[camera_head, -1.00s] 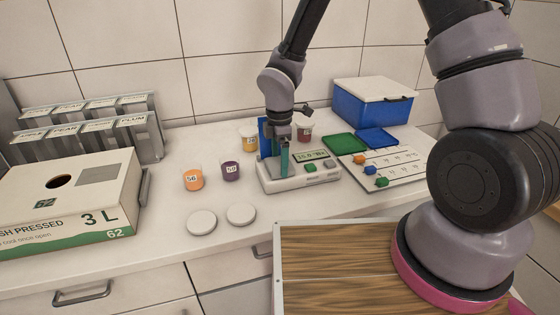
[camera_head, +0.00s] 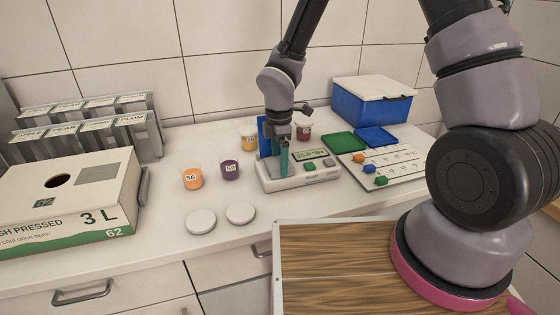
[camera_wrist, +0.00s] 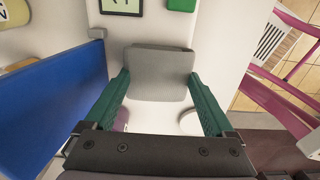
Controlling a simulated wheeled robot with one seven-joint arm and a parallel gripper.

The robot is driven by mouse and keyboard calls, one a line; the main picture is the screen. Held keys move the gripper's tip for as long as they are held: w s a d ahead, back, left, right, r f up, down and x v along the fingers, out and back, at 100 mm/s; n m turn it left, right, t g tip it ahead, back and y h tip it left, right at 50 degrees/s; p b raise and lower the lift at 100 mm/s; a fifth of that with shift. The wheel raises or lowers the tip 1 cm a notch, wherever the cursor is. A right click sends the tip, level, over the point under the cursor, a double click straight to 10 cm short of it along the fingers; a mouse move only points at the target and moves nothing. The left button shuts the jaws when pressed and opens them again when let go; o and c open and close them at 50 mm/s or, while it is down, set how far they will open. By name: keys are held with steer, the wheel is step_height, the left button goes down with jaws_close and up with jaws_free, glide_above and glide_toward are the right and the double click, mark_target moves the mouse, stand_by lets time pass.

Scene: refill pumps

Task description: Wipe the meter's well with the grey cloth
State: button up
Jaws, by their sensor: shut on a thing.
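The meter (camera_head: 297,181) is a white box on the counter with a small display, a green button and an upright blue flap (camera_head: 264,135). The flap also shows at the left of the wrist view (camera_wrist: 45,105). My gripper (camera_head: 284,166) points down over the left part of the meter. In the wrist view my gripper's green fingers (camera_wrist: 160,82) are shut on the grey cloth (camera_wrist: 160,62), which looks like a flat pad spanning them. The cloth lies low over the meter's white top. The well is hidden, and I cannot tell whether the cloth touches it.
Cups stand left of and behind the meter, including an orange one (camera_head: 192,178) and a purple one (camera_head: 230,169). Two white lids (camera_head: 240,213) lie in front. A white board with coloured pegs (camera_head: 397,175) and a blue box (camera_head: 371,105) stand to the right. A carton (camera_head: 90,195) is left.

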mark_target(279, 162)
steer(key=shift+w, duration=0.15)
steer(key=shift+r, duration=0.35)
step_height(279, 162, up, 3)
steer(key=shift+r, duration=2.2)
